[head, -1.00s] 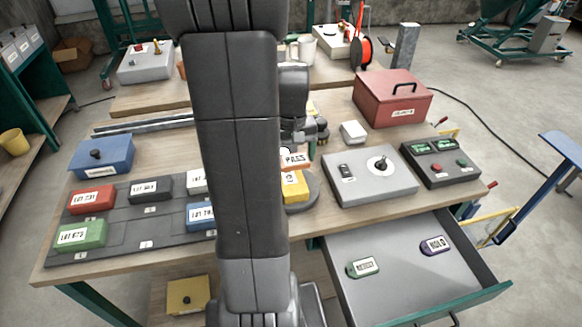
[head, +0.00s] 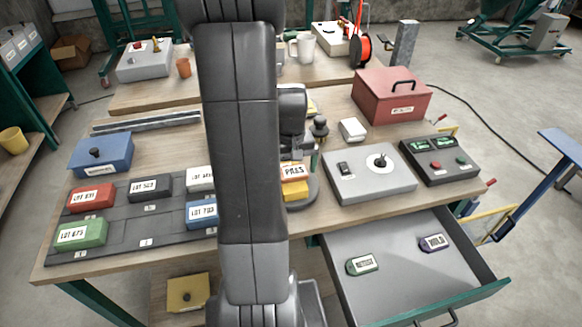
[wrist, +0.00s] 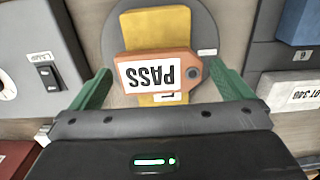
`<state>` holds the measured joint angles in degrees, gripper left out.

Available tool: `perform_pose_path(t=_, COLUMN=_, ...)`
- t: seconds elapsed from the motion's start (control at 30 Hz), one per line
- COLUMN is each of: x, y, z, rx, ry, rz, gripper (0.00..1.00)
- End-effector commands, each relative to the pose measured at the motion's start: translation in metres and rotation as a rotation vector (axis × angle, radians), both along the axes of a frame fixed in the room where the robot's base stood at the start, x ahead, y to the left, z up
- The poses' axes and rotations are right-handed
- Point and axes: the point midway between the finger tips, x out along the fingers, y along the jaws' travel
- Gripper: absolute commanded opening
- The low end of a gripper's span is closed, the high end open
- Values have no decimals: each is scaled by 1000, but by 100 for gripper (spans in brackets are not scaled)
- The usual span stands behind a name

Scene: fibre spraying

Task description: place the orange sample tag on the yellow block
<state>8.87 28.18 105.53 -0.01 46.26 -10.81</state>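The orange sample tag (head: 294,171), with a white label reading PASS, lies across the top of the yellow block (head: 298,191). In the wrist view the tag (wrist: 188,60) covers the middle of the yellow block (wrist: 155,25), with yellow showing on both sides of it. My gripper (wrist: 159,70) is open, its green fingers spread on either side of the tag with a gap at each side. In the head view my gripper (head: 297,155) is just above and behind the tag, partly hidden by my arm.
The block stands on a round grey base (wrist: 208,28). A grey panel with a joystick (head: 368,178) is close on the right. Lot blocks on a dark mat (head: 115,215) are on the left. An open drawer (head: 400,285) juts out in front.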

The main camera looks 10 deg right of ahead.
Motion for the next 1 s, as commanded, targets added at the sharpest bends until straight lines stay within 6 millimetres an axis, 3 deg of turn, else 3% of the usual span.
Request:
perform_pose_path(t=0.37, x=1, y=0, z=14, rx=-1, ry=-4, rz=0, gripper=100)
perform_pose_path(t=0.8, x=1, y=0, z=101, rx=-1, ry=-5, rz=0, gripper=100)
perform_pose_path(t=1.0, x=0, y=0, z=120, rx=0, ry=-1, rz=0, gripper=100)
